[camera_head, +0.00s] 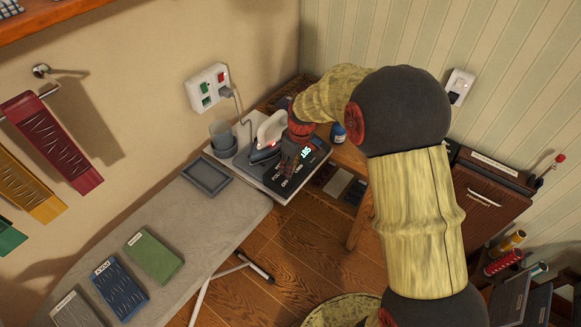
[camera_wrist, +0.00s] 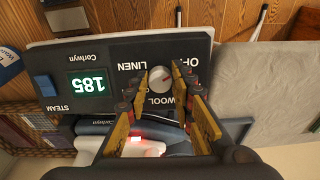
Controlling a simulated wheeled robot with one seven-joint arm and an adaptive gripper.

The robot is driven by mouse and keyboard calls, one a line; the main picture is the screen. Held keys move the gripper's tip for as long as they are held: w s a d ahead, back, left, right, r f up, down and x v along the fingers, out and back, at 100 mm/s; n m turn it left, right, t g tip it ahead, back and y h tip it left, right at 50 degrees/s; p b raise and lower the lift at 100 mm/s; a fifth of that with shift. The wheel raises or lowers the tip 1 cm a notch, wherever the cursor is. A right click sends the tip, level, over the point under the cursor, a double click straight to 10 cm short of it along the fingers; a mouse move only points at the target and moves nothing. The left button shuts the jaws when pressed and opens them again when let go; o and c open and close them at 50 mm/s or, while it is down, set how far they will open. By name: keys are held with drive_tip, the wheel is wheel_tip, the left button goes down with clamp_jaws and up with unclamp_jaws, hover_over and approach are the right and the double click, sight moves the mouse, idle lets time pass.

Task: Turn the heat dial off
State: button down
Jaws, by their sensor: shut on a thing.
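The dark iron station panel (camera_wrist: 110,60) carries a pale round heat dial (camera_wrist: 160,76) in the wrist view. Around the dial are the words OFF, LINEN and WOOL. The lit green display (camera_wrist: 88,84) reads 185. My gripper (camera_wrist: 158,88) has its two fingers on either side of the dial and is shut on it. In the head view my gripper (camera_head: 290,150) comes down over the panel (camera_head: 308,166) and hides the dial. I cannot tell clearly which word the dial points to.
The iron (camera_head: 271,130) stands close behind my gripper; its red light shows in the wrist view. A clear cup (camera_head: 222,138), a grey tray (camera_head: 207,175) and a wall socket (camera_head: 207,88) with a cord are to the left. The grey ironing board (camera_head: 170,225) extends lower left.

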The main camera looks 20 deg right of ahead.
idle(0.5)
drive_tip(key=c, duration=1.5)
unclamp_jaws()
drive_tip(key=shift+c, duration=0.2)
drive_tip(key=shift+r, duration=0.15)
wheel_tip(320, 180, up, 12)
drive_tip(key=s+d, duration=0.1)
drive_tip(key=shift+s+f, duration=0.2)
drive_tip(key=shift+s, duration=0.1)
drive_tip(key=shift+d, duration=0.1)
